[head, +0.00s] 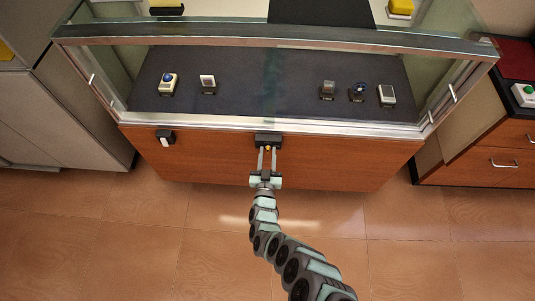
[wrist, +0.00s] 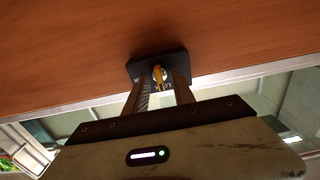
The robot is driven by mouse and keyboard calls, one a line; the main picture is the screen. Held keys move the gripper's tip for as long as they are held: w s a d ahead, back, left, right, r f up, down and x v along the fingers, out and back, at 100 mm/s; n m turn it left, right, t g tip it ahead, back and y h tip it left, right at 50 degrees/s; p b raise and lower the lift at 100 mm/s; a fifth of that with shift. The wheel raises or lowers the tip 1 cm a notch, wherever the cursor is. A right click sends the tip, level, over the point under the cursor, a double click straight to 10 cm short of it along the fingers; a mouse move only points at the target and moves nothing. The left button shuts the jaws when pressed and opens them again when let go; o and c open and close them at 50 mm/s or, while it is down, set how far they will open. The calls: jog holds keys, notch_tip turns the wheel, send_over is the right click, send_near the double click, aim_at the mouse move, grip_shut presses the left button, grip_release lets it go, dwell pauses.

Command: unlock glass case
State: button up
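The glass case (head: 240,126) stands ahead, with a glass front above a wooden panel (head: 210,158). A small black lock box (head: 268,138) is on that panel, just under the metal rail. It also shows in the wrist view (wrist: 143,68), with a gold key (wrist: 159,75) at a round silver keyhole and pale lettering beside it. My gripper (head: 267,150) is in front of the lock. In the wrist view my gripper (wrist: 160,90) has its two fingers apart, one on each side of the key, with gaps visible. The fingertips are close to the lock face; contact cannot be told.
A black box with a white switch (head: 166,138) is on the panel to the left. Several small devices sit inside the case on a dark mat (head: 250,90). The floor in front is clear.

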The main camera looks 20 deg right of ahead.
grip_shut()
dwell(0.3)
jog(key=shift+m, duration=0.3)
jog(key=m+p, duration=0.2)
jog(key=m, duration=0.9)
jog(key=shift+d+m, duration=0.1)
jog(key=shift+m, duration=0.3)
jog(key=m, duration=0.5)
jog(key=shift+f+m, duration=0.2)
jog(key=shift+m, duration=0.1)
